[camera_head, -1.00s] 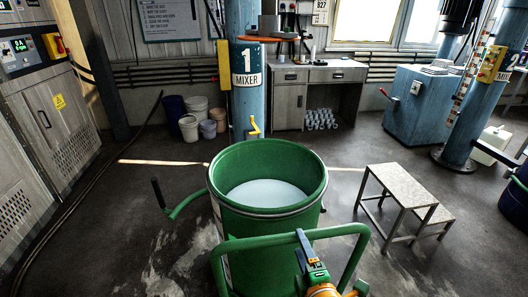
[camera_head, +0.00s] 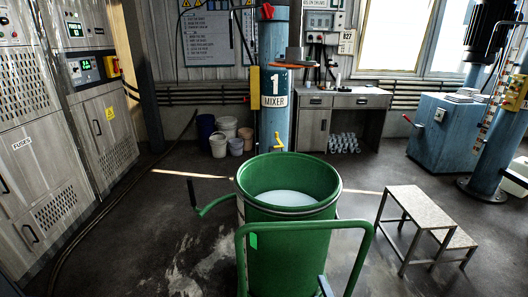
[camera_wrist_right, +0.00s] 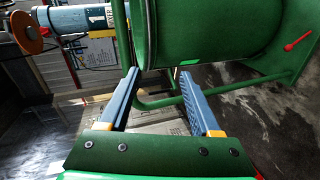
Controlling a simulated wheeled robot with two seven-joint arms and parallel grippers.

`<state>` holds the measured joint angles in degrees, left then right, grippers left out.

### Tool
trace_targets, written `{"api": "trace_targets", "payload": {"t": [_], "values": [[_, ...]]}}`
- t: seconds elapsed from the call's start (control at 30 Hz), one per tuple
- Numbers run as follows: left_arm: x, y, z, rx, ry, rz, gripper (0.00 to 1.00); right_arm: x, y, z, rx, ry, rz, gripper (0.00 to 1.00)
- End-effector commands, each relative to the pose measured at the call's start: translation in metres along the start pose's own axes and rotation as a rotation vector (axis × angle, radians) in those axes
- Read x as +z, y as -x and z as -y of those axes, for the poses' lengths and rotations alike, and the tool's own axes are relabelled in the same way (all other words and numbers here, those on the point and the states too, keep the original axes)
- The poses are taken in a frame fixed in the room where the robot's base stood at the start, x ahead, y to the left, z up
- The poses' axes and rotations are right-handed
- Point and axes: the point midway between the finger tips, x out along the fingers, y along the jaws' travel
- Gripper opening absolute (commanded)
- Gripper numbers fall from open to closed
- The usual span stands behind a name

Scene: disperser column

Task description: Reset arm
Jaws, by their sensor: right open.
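My right gripper (camera_wrist_right: 160,102) shows in the right wrist view with its two blue-grey fingers spread apart and nothing between them. A large green drum (camera_head: 288,187) with pale liquid inside stands in the middle of the head view, and its side (camera_wrist_right: 200,35) fills the upper part of the wrist view, beyond the fingertips. A green tubular handle (camera_head: 305,224) stands in front of the drum. My left gripper is in no view.
A blue mixer column (camera_head: 275,110) marked 1 stands behind the drum. A step stool (camera_head: 420,207) stands to the right, and several buckets (camera_head: 225,135) stand at the back left. Grey control cabinets (camera_head: 50,150) line the left wall. Floor left of the drum is open.

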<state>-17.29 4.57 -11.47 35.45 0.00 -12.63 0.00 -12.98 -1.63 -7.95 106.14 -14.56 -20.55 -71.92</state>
Motion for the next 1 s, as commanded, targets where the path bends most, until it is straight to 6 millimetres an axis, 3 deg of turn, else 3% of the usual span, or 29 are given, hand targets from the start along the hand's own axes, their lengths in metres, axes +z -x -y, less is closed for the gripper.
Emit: {"api": "trace_targets", "payload": {"t": [0.27, 0.47, 0.57, 0.67, 0.73, 0.8, 0.9, 1.0], "values": [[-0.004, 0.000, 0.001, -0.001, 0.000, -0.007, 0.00, 0.003, 0.001, 0.079, -0.184, -0.189, 0.010, 0.64], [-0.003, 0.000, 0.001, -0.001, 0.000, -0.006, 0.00, 0.012, 0.023, 0.176, -0.408, -0.429, 0.088, 0.64], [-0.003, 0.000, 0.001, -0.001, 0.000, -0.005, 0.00, 0.021, 0.051, 0.239, -0.550, -0.586, 0.181, 0.64], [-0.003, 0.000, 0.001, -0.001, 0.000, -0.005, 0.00, 0.038, 0.102, 0.311, -0.712, -0.778, 0.350, 0.64], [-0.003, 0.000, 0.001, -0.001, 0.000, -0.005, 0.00, 0.052, 0.148, 0.355, -0.807, -0.908, 0.504, 0.64], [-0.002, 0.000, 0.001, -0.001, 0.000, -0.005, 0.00, 0.064, 0.189, 0.385, -0.866, -1.006, 0.648, 0.64], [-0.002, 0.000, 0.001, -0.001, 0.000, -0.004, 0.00, 0.076, 0.230, 0.409, -0.906, -1.092, 0.799, 0.64], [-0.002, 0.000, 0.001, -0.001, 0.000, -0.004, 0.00, 0.081, 0.249, 0.417, -0.917, -1.128, 0.868, 0.64]]}}
